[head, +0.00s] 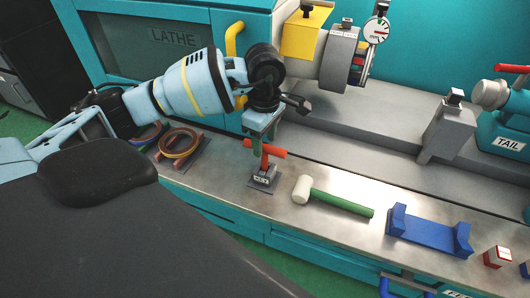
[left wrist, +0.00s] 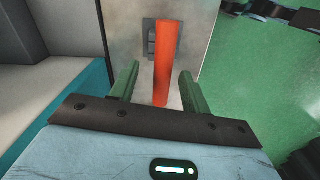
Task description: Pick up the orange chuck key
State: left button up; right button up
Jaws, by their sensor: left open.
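The orange chuck key (head: 274,151) stands upright in a small dark holder marked KEY (head: 262,183) on the steel ledge of the lathe. My left gripper (head: 262,139) is just above it, pointing down, with its green fingers apart. In the left wrist view the key's orange bar (left wrist: 166,52) runs lengthwise between the two open fingers (left wrist: 156,78), with visible room on both sides. I cannot tell how deep the fingers reach around the bar. The gripper body partly hides the key in the head view. My right gripper is not in view.
A mallet with a green handle (head: 342,203) lies just right of the holder. A blue cradle (head: 429,233) and a small red-and-white block (head: 497,257) sit farther right. The chuck (head: 339,58) and yellow block (head: 303,35) rise behind.

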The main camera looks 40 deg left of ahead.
aim_at(265, 155)
pick_arm(q)
jog(key=shift+s+d+f+p, duration=0.15)
jog(key=shift+f+p, duration=0.15)
jog(key=shift+f, duration=2.25)
grip_shut()
